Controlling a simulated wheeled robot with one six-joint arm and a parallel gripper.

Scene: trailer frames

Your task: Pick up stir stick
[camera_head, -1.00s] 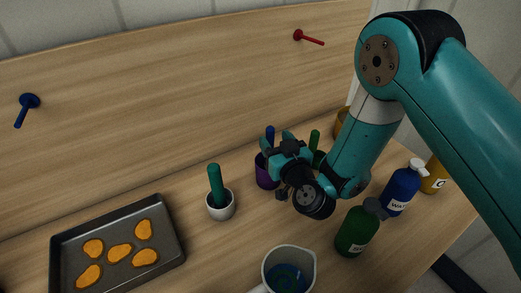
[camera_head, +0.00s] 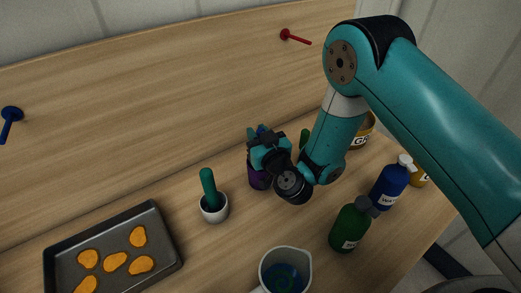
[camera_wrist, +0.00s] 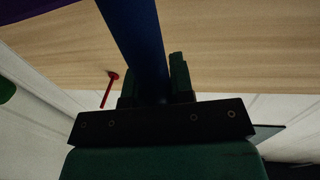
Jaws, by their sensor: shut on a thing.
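The blue stir stick (camera_wrist: 138,40) runs between my gripper's fingers in the wrist view. In the head view my gripper (camera_head: 260,136) is shut on it at the purple cup (camera_head: 257,181), and the fingers hide most of the stick. I cannot tell whether the stick's lower end is still inside the cup.
A white mortar (camera_head: 215,214) with a green pestle (camera_head: 208,184) stands left of the cup. A metal tray (camera_head: 170,256) with orange pieces is at left. A jug (camera_head: 304,268) is in front. A green bottle (camera_head: 347,232) and a blue bottle (camera_head: 389,188) stand at right.

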